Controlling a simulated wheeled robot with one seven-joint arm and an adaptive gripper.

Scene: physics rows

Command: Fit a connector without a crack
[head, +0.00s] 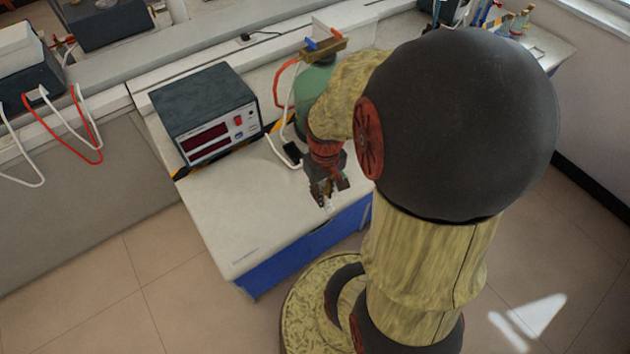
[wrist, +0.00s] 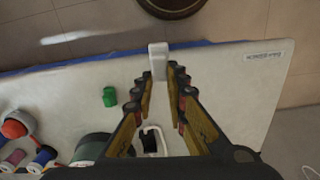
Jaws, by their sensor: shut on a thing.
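My gripper (head: 328,188) is over the front right part of the white bench top. In the wrist view its fingers (wrist: 161,72) are shut on a small white connector-like piece (wrist: 158,58), which sticks out beyond the fingertips near the bench edge. The piece also shows in the head view (head: 329,204) as a small pale bit under the fingers. I cannot tell if it has a crack, or if it touches the bench. A black plug (head: 291,153) with a white cable lies on the bench behind my gripper; it is partly visible between the fingers in the wrist view (wrist: 150,142).
A dark instrument box (head: 205,112) with red displays stands on the bench (head: 238,228) at the left. A green vessel (head: 315,85) stands behind my gripper. A small green cylinder (wrist: 109,96) and coloured spools (wrist: 43,156) show in the wrist view. The front left bench top is clear.

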